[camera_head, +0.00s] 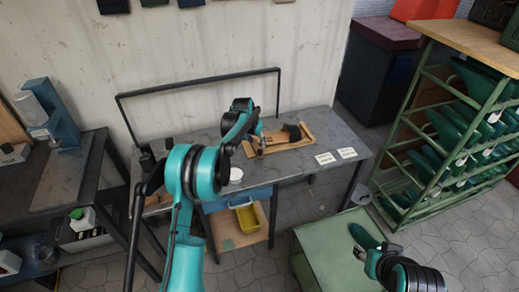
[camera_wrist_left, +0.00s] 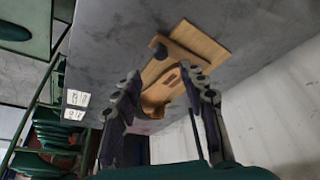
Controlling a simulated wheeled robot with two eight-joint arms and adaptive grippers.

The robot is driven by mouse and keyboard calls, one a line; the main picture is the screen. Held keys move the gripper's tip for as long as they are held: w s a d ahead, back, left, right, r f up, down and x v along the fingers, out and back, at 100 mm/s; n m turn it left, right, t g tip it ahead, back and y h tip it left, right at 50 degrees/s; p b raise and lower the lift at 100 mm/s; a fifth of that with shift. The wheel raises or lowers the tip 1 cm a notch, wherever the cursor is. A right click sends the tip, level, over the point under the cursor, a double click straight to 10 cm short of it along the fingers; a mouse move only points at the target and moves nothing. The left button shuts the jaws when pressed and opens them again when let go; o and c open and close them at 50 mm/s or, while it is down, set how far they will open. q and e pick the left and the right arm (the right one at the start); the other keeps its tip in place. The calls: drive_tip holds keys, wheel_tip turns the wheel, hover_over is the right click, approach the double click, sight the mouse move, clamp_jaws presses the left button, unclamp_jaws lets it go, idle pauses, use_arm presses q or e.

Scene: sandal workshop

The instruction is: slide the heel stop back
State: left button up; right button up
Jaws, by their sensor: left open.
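A wooden fixture board (camera_head: 248,149) lies on the grey workbench, with a dark block (camera_head: 293,132) on its right part. In the left wrist view the board (camera_wrist_left: 205,42) carries a lighter wooden piece (camera_wrist_left: 160,88) with a small slot, and a dark round knob (camera_wrist_left: 158,48). I cannot tell for sure which part is the heel stop. My left gripper (camera_head: 259,151) is over the board's left end; its open fingers (camera_wrist_left: 165,92) stand either side of the wooden piece, with no visible grip. My right gripper (camera_head: 362,252) is low at the right, away from the bench.
A black rail (camera_head: 200,82) runs behind. A yellow bin (camera_head: 247,218) sits below. A green rack (camera_head: 420,140) stands right, a green cabinet (camera_head: 325,240) in front.

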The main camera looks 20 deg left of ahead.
sight(260, 150)
use_arm(q)
drive_tip(key=b+x, duration=0.2)
drive_tip(key=x, duration=0.6)
drive_tip(key=shift+f+b, duration=0.25)
drive_tip(key=shift+b, duration=0.15)
clamp_jaws()
